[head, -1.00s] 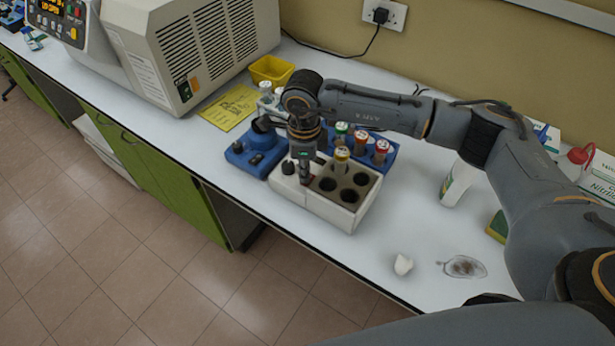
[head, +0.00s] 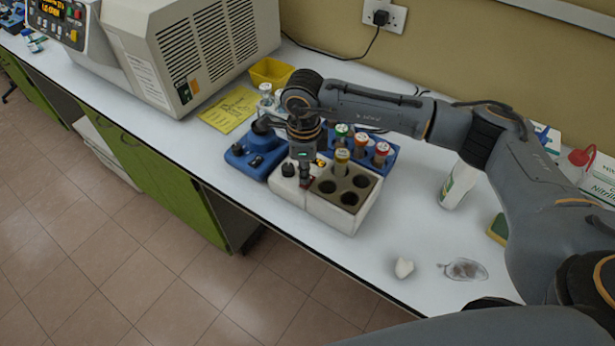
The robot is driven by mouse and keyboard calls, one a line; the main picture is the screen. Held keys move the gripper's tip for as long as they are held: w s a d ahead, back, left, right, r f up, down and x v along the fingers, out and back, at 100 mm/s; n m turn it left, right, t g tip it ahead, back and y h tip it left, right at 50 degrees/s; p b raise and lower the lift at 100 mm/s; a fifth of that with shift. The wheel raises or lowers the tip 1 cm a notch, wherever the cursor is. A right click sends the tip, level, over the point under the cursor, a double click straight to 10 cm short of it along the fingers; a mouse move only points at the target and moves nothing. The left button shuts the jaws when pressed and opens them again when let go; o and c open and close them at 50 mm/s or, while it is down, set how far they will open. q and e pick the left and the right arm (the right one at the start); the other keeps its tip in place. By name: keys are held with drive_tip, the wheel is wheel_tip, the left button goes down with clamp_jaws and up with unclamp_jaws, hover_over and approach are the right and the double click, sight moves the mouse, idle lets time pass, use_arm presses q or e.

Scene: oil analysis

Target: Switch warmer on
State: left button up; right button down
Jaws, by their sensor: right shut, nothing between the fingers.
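The warmer (head: 330,217) is a white box with a dark block of round wells on its right part. A vial with a yellow-brown cap (head: 341,157) stands in one well; the other visible wells look empty. A black knob (head: 288,169) sits on the warmer's left panel. My right gripper (head: 305,183) points down over this panel, just right of the knob, with its fingers shut and empty. Its fingertips are at or very near the panel top; I cannot tell if they touch. The gripper hides part of the panel, and I cannot make out the switch's position. My left gripper is out of view.
A blue device (head: 250,160) stands left of the warmer. A blue rack (head: 388,162) with capped vials is behind it. A large beige machine (head: 195,50), a yellow tray (head: 271,70) and a white bottle (head: 458,185) stand around.

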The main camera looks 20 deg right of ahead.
drive_tip(key=shift+r+p, duration=1.05)
drive_tip(key=shift+r, duration=1.8)
